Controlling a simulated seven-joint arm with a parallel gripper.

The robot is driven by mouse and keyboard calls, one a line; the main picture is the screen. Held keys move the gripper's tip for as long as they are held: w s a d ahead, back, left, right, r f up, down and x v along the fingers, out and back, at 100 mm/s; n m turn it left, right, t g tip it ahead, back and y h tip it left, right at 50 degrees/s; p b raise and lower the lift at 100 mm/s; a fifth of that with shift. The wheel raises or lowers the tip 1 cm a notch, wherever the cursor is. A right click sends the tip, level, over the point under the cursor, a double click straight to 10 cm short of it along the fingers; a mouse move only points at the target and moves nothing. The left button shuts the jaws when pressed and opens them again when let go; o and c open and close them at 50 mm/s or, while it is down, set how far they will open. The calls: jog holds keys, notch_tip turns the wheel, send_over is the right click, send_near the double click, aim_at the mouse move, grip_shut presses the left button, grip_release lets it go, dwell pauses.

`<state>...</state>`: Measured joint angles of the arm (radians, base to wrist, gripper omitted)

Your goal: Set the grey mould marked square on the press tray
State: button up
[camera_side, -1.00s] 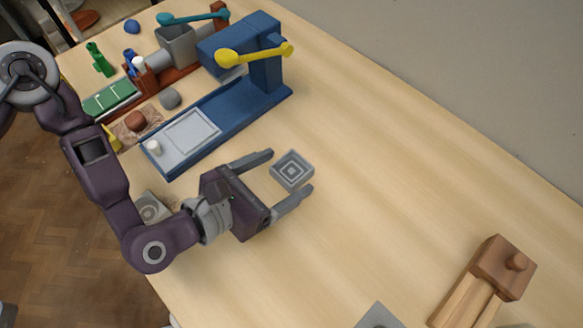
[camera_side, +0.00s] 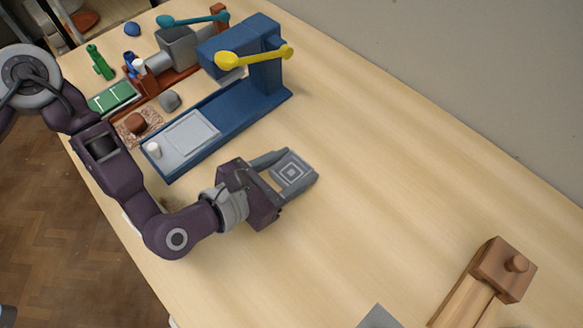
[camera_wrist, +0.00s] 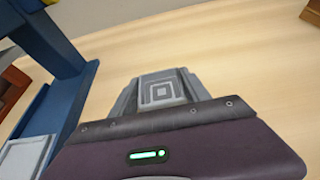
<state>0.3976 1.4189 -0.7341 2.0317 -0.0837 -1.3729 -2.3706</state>
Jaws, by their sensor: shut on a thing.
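The grey mould marked with nested squares (camera_side: 292,171) is at the middle of the table, to the right of the blue press. My gripper (camera_side: 288,173) is shut on it, with one finger on each side. In the wrist view the mould (camera_wrist: 161,91) shows between my fingers, its square mark facing up. I cannot tell whether it touches the table. The press tray (camera_side: 190,134) is the pale grey plate with an outlined rectangle on the base of the blue press (camera_side: 240,112). The tray's outlined area is empty; a white knob stands at its near end.
Behind are a red-brown machine with a teal lever (camera_side: 195,19), a green bottle (camera_side: 100,63), a green tray (camera_side: 112,98) and a grey lump (camera_side: 169,100). A wooden tool (camera_side: 487,280) lies at the lower right. The table's right middle is clear.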

aim_at(292, 173)
notch_tip(292, 173, up, 10)
jog(key=w+a+r+n+t+y, duration=0.1)
jog(key=w+a+r+n+y, duration=0.2)
jog(key=a, duration=1.2)
jog(key=w+a+r+n+t+y, duration=0.1)
jog(key=w+a+r+n+y, duration=0.2)
jog(key=a, duration=1.2)
jog(key=w+a+r+n+t+y, duration=0.2)
jog(key=w+a+r, duration=0.3)
jog(key=a, duration=1)
jog(key=w+n+y, duration=0.1)
jog(key=w, duration=0.2)
jog(key=shift+a, duration=0.2)
jog(key=shift+r, duration=0.1)
